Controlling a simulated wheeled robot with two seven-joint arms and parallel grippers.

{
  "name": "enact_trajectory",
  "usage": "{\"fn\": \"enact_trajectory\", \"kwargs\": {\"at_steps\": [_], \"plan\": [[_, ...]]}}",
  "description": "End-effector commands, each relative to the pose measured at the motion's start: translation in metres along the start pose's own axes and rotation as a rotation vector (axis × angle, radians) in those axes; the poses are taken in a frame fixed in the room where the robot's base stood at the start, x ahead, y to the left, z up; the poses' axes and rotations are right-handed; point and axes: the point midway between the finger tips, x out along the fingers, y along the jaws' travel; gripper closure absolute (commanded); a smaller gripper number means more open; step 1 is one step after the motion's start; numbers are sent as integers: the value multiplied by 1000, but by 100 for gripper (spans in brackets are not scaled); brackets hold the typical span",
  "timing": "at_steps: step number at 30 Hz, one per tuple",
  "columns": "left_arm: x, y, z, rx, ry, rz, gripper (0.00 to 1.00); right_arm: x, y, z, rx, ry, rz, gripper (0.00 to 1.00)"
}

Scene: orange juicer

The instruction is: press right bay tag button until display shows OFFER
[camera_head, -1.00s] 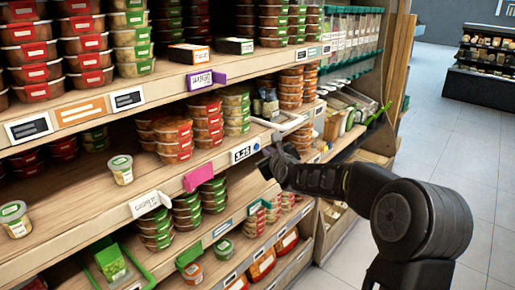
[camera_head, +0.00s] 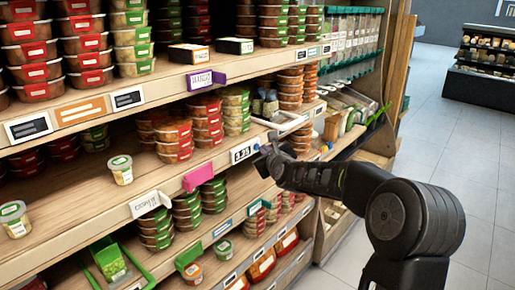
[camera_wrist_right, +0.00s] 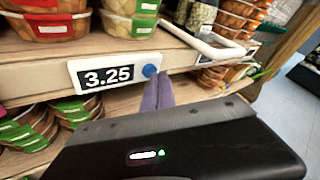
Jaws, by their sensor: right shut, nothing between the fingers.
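The right bay tag (camera_wrist_right: 104,76) is a white-framed display on the shelf edge, reading 3.25 in the right wrist view. Its round blue button (camera_wrist_right: 150,71) sits at the tag's right end. The tag also shows in the head view (camera_head: 244,150). My right gripper (camera_wrist_right: 160,80) is shut and empty. Its fingertips are just below and slightly right of the blue button in the wrist view; I cannot tell whether they touch it. In the head view the right gripper (camera_head: 264,152) is close to the shelf edge just right of the tag. My left gripper is not in view.
A white bracket (camera_wrist_right: 205,45) juts from the shelf right of the tag. Stacked tubs (camera_head: 208,118) fill the shelves behind. A pink tag (camera_head: 198,177) and purple tag (camera_head: 206,79) stick out from shelf edges. The aisle floor (camera_head: 450,150) at right is clear.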

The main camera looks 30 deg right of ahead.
Motion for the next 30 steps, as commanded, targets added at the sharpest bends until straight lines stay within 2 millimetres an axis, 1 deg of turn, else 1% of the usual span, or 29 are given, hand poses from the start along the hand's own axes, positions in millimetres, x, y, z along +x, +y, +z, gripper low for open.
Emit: {"fn": "enact_trajectory", "kwargs": {"at_steps": [23, 30], "plan": [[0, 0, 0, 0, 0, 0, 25, 5, 3, 3, -1, -1, 0, 100], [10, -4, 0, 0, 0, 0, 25, 1, 2, -2, 0, -1, 0, 100]]}}
